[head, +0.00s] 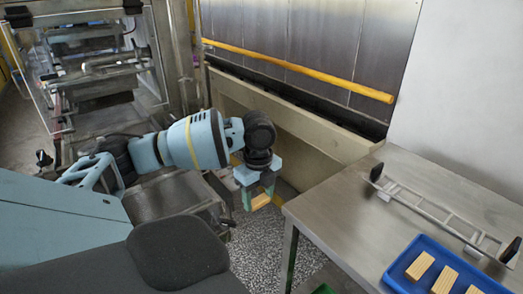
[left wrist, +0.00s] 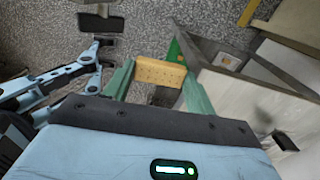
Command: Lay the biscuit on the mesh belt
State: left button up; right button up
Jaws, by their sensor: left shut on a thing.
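My left gripper (head: 258,197) is shut on a tan rectangular biscuit (head: 261,202), held in the air left of the steel table. In the left wrist view the biscuit (left wrist: 160,73) sits between the two green fingers, its dotted face showing, with speckled floor beyond it. A metal machine with rails and rollers (head: 100,70) stands at the upper left of the head view, well away from the biscuit. I cannot clearly tell the mesh belt in it. My right gripper is in neither view.
The steel table (head: 350,215) at the right bears a blue tray (head: 397,268) with several biscuits and a ladder-like metal rack (head: 432,212). A yellow rail (head: 300,68) runs along the steel-panelled wall behind my arm. The table's near left part is bare.

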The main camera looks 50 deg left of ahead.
pick_arm(q)
jog(key=s+d+n, duration=0.2)
jog(key=d+n, duration=0.7)
jog(key=d, duration=0.1)
jog(key=s+d+n, duration=0.3)
jog(key=d+n, duration=0.6)
jog(key=d, duration=0.2)
jog(key=shift+r, duration=0.15)
